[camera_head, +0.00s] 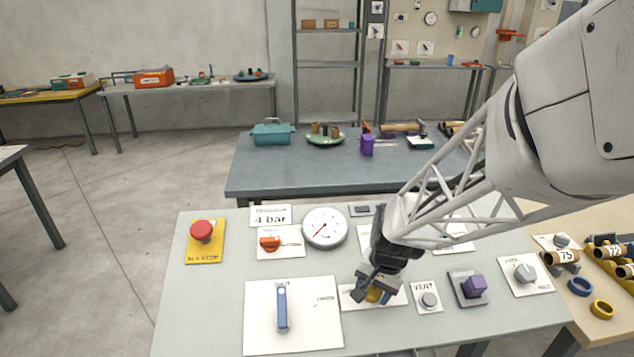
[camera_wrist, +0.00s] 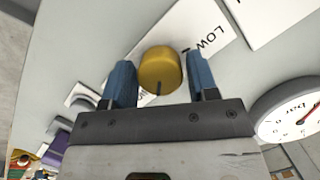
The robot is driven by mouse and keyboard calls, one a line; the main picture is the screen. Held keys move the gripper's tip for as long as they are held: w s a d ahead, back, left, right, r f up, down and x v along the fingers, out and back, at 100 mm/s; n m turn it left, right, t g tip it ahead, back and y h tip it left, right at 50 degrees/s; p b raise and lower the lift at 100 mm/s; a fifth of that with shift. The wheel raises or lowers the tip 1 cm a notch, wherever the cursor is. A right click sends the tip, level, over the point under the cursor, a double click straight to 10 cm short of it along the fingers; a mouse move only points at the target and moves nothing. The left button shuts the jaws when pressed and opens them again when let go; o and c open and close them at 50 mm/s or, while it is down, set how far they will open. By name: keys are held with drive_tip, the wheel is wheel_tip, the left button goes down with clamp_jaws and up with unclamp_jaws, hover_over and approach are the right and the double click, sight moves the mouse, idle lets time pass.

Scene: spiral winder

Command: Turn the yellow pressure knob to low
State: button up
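The yellow pressure knob (camera_wrist: 160,68) is round, with a dark mark on its rim facing my gripper in the wrist view. It sits on a white plate (camera_wrist: 195,35) that reads LOW at the upper right; lettering at the lower left is mostly covered. In the head view the knob (camera_head: 375,293) is partly hidden. My gripper (camera_wrist: 160,62) is at the knob, one blue finger on either side with very little space between. Contact is not clear. The gauge (camera_head: 325,228) has a red needle pointing lower left. A display (camera_head: 270,215) reads 4 bar.
A blue-handled lever plate (camera_head: 262,320) is left of the knob. The grey VENT knob (camera_head: 428,300) and a purple knob (camera_head: 474,286) are close on the right. A red stop button (camera_head: 202,231) and an orange handle (camera_head: 270,243) are farther left.

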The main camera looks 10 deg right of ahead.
drive_tip(key=c, duration=0.6)
drive_tip(key=shift+n, duration=0.4)
drive_tip(key=shift+o, duration=0.2)
drive_tip(key=n+h, duration=0.1)
drive_tip(key=n, duration=0.4)
drive_tip(key=shift+g, duration=0.3)
drive_tip(key=n+h, duration=0.1)
drive_tip(key=n, duration=0.4)
drive_tip(key=shift+a+h, duration=0.1)
drive_tip(key=shift+h, duration=0.3)
drive_tip(key=n+t+h, duration=0.1)
drive_tip(key=n, duration=0.6)
drive_tip(key=n+t, duration=0.1)
drive_tip(key=n, duration=0.5)
drive_tip(key=shift+t+h, duration=0.4)
drive_tip(key=shift+n, duration=0.4)
